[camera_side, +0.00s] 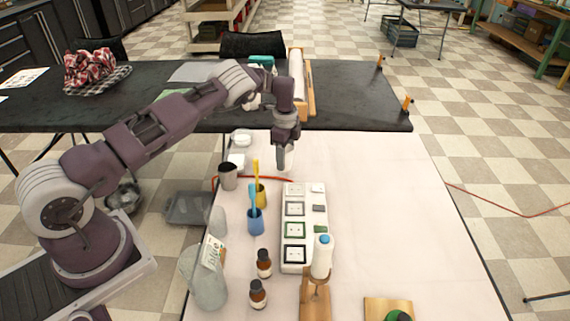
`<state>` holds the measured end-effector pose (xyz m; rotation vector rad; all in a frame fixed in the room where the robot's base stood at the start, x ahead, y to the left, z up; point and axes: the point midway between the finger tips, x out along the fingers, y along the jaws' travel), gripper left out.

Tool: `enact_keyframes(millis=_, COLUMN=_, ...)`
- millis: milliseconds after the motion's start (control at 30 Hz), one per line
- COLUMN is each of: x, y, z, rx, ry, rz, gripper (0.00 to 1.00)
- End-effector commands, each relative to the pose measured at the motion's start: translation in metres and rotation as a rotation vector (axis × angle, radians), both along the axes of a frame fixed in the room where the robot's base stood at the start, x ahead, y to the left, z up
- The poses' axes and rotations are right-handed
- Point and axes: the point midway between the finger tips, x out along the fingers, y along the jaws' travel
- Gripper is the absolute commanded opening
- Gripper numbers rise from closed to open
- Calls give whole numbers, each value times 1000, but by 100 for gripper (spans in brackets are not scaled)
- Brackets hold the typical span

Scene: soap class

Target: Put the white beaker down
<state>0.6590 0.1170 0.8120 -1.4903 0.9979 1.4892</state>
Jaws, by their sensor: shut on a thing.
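My gripper (285,142) is over the far part of the white-topped table (400,210), pointing down. It is shut on a small pale thing, which looks like the white beaker (284,160). The beaker hangs upright below the fingers, just beyond the far end of a white panel (294,268) with several framed squares. My fingers and wrist hide its upper part. I cannot tell whether its base touches the table.
Left of the panel stand a grey cup (228,176), a blue cup (255,224), a yellow cup (262,198) and two brown bottles (264,266). A white bottle (322,258) stands by its near end.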

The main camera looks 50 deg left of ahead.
Motion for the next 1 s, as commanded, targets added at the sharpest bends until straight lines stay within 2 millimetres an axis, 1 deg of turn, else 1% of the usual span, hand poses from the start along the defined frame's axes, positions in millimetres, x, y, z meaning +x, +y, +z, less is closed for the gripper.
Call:
enact_keyframes(millis=33, x=-1, y=0, z=-11, rx=2, ry=3, rz=-2, gripper=10)
enact_keyframes(millis=100, x=-1, y=0, z=-23, rx=2, ry=3, rz=-2, gripper=10)
enact_keyframes(millis=433, x=0, y=0, z=-27, rx=0, ry=0, rz=-1, gripper=10)
enact_keyframes(millis=467, x=0, y=0, z=-26, rx=1, ry=0, rz=-1, gripper=55)
enact_keyframes(millis=533, x=0, y=0, z=-26, rx=1, ry=0, rz=0, gripper=68)
enact_keyframes(millis=567, x=0, y=0, z=-26, rx=1, ry=0, rz=0, gripper=71)
enact_keyframes(millis=867, x=0, y=0, z=-24, rx=1, ry=0, rz=0, gripper=71)
enact_keyframes(millis=967, x=1, y=0, z=-10, rx=0, ry=-3, rz=1, gripper=71)
enact_keyframes(millis=1000, x=1, y=0, z=0, rx=1, ry=-4, rz=1, gripper=71)
